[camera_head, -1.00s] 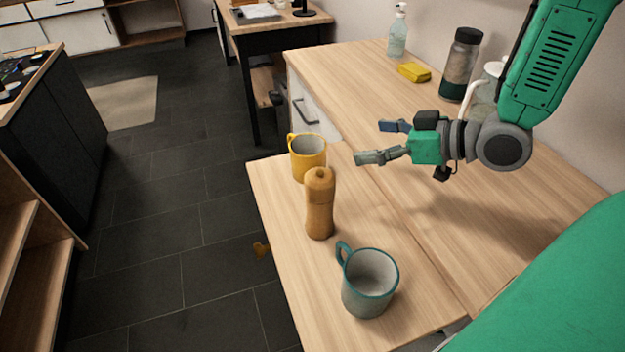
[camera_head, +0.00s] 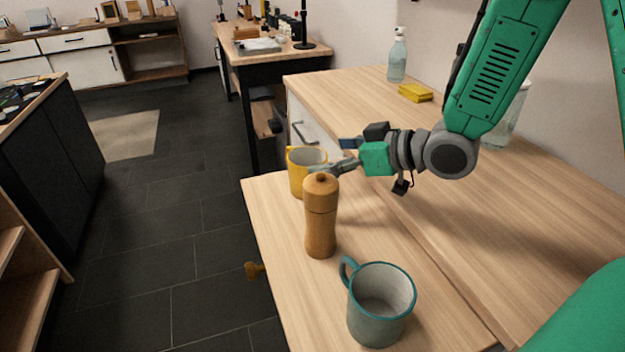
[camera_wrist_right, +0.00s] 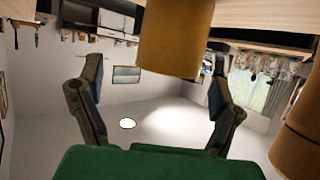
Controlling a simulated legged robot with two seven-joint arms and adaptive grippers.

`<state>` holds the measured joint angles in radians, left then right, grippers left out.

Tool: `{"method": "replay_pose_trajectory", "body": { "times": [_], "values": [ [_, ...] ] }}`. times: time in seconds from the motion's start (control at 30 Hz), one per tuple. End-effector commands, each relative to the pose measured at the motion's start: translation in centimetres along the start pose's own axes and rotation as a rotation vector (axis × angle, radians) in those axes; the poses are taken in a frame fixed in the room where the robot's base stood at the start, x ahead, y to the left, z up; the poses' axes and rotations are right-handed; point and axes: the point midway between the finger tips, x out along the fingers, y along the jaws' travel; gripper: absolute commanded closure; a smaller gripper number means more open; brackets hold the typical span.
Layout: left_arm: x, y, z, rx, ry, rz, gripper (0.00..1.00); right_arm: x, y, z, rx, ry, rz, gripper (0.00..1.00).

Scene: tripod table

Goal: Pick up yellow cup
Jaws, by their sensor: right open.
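The yellow cup (camera_head: 296,178) stands upright near the far left corner of the nearer tabletop, its handle to the left. My right gripper (camera_head: 333,157) is open at the cup's right side, fingers pointing left towards it. In the right wrist view the cup (camera_wrist_right: 175,38) shows at the top, between and ahead of the two spread fingers (camera_wrist_right: 155,103). I cannot tell whether a finger touches it. The wooden pepper mill in front hides the cup's lower right part and the tip of one finger. My left gripper is not in view.
The pepper mill (camera_head: 320,225) stands close in front of the cup, and also shows at the right of the wrist view (camera_wrist_right: 299,135). A grey-teal mug (camera_head: 378,318) is nearer. A yellow sponge (camera_head: 415,92) and spray bottle (camera_head: 397,58) stand at the back.

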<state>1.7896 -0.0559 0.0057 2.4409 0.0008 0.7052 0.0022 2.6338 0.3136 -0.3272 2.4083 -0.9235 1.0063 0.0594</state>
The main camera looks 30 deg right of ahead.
Motion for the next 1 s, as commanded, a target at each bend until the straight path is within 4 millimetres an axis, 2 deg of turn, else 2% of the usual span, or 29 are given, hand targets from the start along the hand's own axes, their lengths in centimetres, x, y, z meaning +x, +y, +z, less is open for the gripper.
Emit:
{"method": "replay_pose_trajectory", "body": {
  "times": [0.13, 0.33, 0.67, 0.7, 0.83, 1.0],
  "values": [
    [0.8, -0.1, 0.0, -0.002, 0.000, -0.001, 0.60, 1.7, -0.2, 0.2, -0.006, -0.002, -0.002, 0.14],
    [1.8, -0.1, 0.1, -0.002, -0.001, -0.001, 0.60, 4.5, 0.5, 0.7, 0.002, 0.002, -0.004, 0.14],
    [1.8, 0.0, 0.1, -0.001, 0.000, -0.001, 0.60, 5.1, 0.5, 0.5, 0.003, 0.003, -0.001, 0.14],
    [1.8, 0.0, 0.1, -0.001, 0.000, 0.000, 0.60, 5.1, 0.5, 0.5, 0.002, 0.002, -0.001, 0.28],
    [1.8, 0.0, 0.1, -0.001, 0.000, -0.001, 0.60, 5.2, 0.2, 0.3, -0.002, 0.000, -0.001, 0.73],
    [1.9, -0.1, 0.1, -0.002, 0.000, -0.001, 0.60, 5.2, 0.3, 0.3, -0.001, 0.003, -0.001, 0.75]
  ]
}}
